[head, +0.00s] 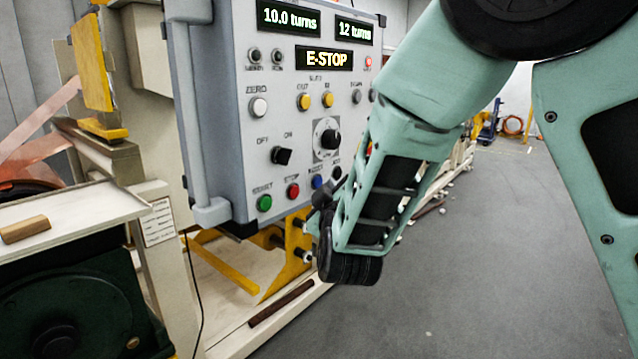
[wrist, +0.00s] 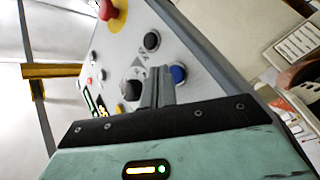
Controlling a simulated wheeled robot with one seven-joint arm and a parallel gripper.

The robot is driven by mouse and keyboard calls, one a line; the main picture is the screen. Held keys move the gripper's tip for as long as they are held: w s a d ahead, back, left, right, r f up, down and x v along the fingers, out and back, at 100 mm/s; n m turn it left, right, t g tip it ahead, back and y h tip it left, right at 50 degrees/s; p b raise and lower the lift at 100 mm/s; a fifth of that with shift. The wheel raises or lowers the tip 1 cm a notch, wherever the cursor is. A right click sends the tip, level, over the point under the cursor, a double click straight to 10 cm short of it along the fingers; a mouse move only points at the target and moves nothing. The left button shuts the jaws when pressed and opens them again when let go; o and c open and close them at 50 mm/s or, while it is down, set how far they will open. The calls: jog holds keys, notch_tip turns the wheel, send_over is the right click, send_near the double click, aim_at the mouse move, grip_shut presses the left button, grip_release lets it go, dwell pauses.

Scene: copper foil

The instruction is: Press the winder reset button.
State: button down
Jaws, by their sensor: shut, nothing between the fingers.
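The winder's grey control panel (head: 235,110) fills the middle of the head view. A blue button (head: 317,181) sits in its bottom row, between a red and a black button; its small label is hard to read, so I cannot confirm it says reset. In the wrist view the blue button (wrist: 178,74) is just right of my gripper's fingertips (wrist: 161,72). My gripper (head: 322,192) is shut and empty, close in front of the panel's lower edge. I cannot tell whether the fingertips touch the panel.
The bottom row also holds a green button (head: 264,203) and a red button (head: 293,190). A rotary dial (head: 331,139) is above. A display (head: 324,59) reads E-STOP. A red mushroom button (wrist: 112,12) shows in the wrist view. Grey floor (head: 480,240) is open at right.

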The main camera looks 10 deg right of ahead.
jog(key=shift+w+a, duration=0.1)
jog(key=shift+w, duration=0.05)
jog(key=shift+w+a, duration=0.15)
jog(key=shift+w, duration=0.1)
jog(key=shift+w+a, duration=0.3)
jog(key=shift+w, duration=0.05)
dwell(1.1)
dwell(0.3)
jog(key=shift+s+d, duration=0.5)
jog(key=shift+s, duration=0.25)
jog(key=shift+s+d, duration=0.1)
jog(key=s+d, duration=0.1)
jog(key=s, duration=0.1)
jog(key=s+d, duration=0.1)
jog(key=shift+s+d+b, duration=0.3)
jog(key=shift+s+d, duration=0.05)
jog(key=shift+s, duration=0.05)
dwell(0.8)
